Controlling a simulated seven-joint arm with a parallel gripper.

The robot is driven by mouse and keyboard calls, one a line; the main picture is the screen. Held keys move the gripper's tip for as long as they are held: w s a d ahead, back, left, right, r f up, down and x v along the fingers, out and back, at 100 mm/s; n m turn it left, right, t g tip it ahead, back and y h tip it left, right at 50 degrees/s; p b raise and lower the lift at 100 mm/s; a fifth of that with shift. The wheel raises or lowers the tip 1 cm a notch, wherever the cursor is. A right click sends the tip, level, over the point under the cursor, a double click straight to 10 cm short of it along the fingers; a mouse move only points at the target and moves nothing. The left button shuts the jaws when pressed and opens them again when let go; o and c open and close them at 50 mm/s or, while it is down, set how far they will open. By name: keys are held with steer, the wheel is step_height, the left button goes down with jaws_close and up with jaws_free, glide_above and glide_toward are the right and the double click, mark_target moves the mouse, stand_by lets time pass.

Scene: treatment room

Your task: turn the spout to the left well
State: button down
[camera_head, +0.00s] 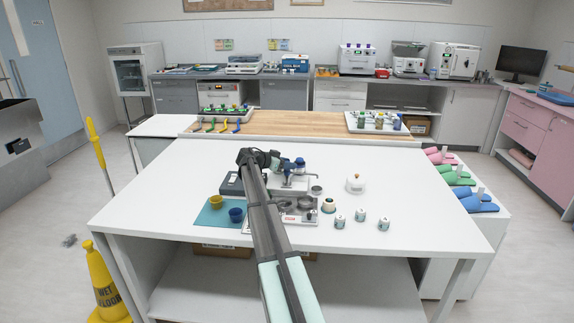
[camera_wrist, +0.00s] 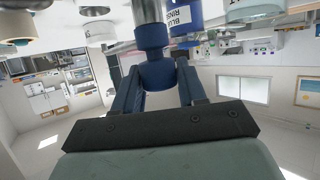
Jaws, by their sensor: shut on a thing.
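In the wrist view, my gripper (camera_wrist: 158,78) is shut on a blue knob (camera_wrist: 154,45) with a metal stem above it. In the head view, my gripper (camera_head: 272,161) is at the far end of my arm, over the back of a steel unit (camera_head: 286,219) with round wells. The right well (camera_head: 306,202) shows. My arm covers the left part of the unit, so I cannot make out the left well clearly.
A teal mat (camera_head: 208,216) with a blue cup (camera_head: 236,215) lies left of the unit, with a dark box (camera_head: 231,184) behind. Right stand a white pot (camera_head: 355,184), a wood-ringed jar (camera_head: 328,205) and small jars (camera_head: 361,215).

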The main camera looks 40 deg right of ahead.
steer(key=shift+w+m+g, duration=0.15)
steer(key=shift+m+g, duration=0.15)
steer(key=m+g+y, duration=0.1)
steer(key=m+g, duration=0.2)
steer(key=g, duration=0.1)
steer(key=shift+w+d, duration=0.1)
steer(key=m+g+y, duration=0.2)
steer(key=m+g, duration=0.1)
steer(key=m, duration=0.1)
steer(key=shift+g+y, duration=0.3)
steer(key=shift+m+g+y, duration=0.5)
steer(key=shift+m, duration=0.2)
steer(key=shift+s+y, duration=0.25)
steer(key=shift+y, duration=0.05)
steer(key=c, duration=0.7)
jaws_free()
